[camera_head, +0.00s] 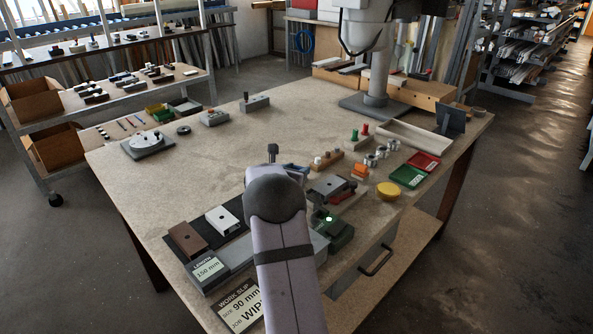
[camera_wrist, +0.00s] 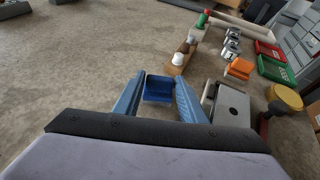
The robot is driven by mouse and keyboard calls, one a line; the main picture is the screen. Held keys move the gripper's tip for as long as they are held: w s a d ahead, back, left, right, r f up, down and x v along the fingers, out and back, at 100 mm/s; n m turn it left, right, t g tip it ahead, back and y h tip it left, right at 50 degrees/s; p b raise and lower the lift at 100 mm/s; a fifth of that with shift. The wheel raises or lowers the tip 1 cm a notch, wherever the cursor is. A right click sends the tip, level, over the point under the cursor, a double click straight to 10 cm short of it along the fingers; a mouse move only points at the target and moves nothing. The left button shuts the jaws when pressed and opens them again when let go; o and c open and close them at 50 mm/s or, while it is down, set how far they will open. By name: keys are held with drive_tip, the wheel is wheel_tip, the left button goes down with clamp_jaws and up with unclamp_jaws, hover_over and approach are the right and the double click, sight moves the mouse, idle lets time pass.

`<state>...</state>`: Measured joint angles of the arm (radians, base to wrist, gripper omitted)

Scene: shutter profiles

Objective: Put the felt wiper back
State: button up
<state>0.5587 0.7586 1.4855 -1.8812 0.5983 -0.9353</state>
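My gripper (camera_wrist: 159,78) reaches over the table with its two light-blue fingers apart. A darker blue, box-like piece (camera_wrist: 159,88) shows between the fingertips in the wrist view. I cannot tell whether the fingers press on it or it stands on the table behind them. I cannot tell for sure whether it is the felt wiper. In the head view my arm covers most of this spot. A work slip (camera_head: 240,308) at the front edge reads "90 mm" and "WIP", partly hidden by my arm.
Right of my gripper are a grey block (camera_wrist: 229,105), a wooden rack (camera_wrist: 181,62), an orange piece (camera_wrist: 240,68), a yellow round piece (camera_head: 388,190), and green (camera_head: 408,177) and red (camera_head: 424,161) trays. A green device (camera_head: 337,228) and dark fixture (camera_head: 187,239) lie near the front. The table's left middle is clear.

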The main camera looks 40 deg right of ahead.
drive_tip(key=shift+o, duration=1.2)
drive_tip(key=shift+r, duration=0.1)
drive_tip(key=shift+r+p, duration=0.15)
drive_tip(key=shift+p, duration=0.15)
drive_tip(key=shift+a, duration=0.3)
drive_tip(key=b+v, duration=0.2)
drive_tip(key=v, duration=0.9)
drive_tip(key=shift+s+a+r, duration=0.15)
drive_tip(key=shift+r, duration=0.05)
